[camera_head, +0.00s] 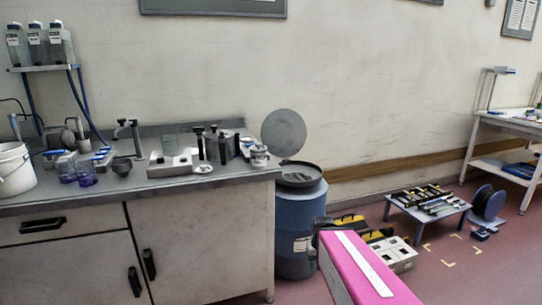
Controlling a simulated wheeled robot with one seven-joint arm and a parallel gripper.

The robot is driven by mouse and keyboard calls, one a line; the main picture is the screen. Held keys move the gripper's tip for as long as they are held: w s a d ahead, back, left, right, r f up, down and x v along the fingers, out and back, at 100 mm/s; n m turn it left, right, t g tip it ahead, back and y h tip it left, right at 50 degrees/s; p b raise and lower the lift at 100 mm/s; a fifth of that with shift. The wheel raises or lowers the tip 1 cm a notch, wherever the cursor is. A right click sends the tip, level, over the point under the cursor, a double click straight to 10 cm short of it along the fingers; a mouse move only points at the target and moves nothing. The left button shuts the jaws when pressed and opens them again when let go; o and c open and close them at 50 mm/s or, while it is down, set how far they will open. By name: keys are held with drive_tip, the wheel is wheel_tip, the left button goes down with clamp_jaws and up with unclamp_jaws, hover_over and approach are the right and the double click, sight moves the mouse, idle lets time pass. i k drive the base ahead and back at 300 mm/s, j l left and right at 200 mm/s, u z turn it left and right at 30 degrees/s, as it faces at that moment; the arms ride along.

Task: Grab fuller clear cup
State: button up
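Two small clear cups with bluish-purple contents stand close together on the left part of the grey counter, one on the left (66,168) and one on the right (87,174). They are small in the view, and I cannot tell for sure which one is fuller. A pink part of my arm with a white stripe shows at the bottom, right of the counter and well away from the cups. My gripper is not visible.
A blue barrel (300,225) stands beside the counter (215,182).

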sight(86, 171)
drive_tip(key=u, duration=1.9)
drive_tip(key=i+j, duration=0.1)
drive_tip(key=j, duration=0.3)
drive_tip(key=i+j+z, duration=0.1)
drive_tip(key=j, duration=0.3)
